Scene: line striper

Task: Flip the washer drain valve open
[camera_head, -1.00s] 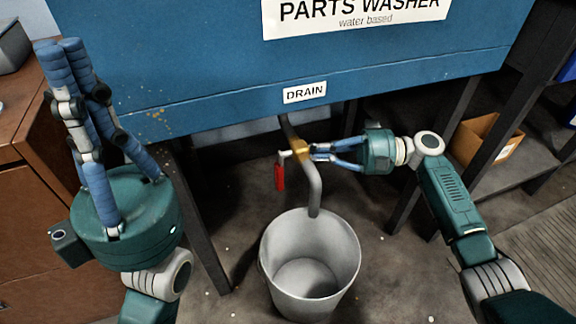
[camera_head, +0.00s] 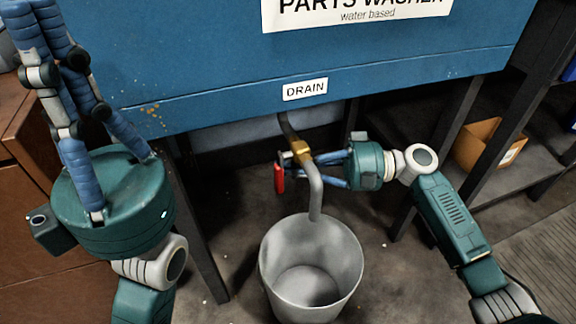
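The drain valve has a brass body (camera_head: 301,151) on the grey drain pipe (camera_head: 315,190), under the blue parts washer (camera_head: 210,75). Its red handle (camera_head: 279,177) hangs down left of the pipe. My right gripper (camera_head: 292,163) reaches in from the right, with its blue fingers passing behind the pipe toward the handle. Its fingertips are largely hidden, so I cannot tell whether they touch the handle. My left gripper (camera_head: 38,22) is raised at the left, away from the valve, its fingers pointing up and the tips at the picture's top edge.
A grey bucket (camera_head: 345,255) stands on the floor under the pipe's outlet. A DRAIN label (camera_head: 305,89) is on the washer above the valve. Dark legs (camera_head: 196,225) flank this space. A cardboard box (camera_head: 480,143) sits on a shelf at right, and a brown cabinet (camera_head: 35,235) stands at left.

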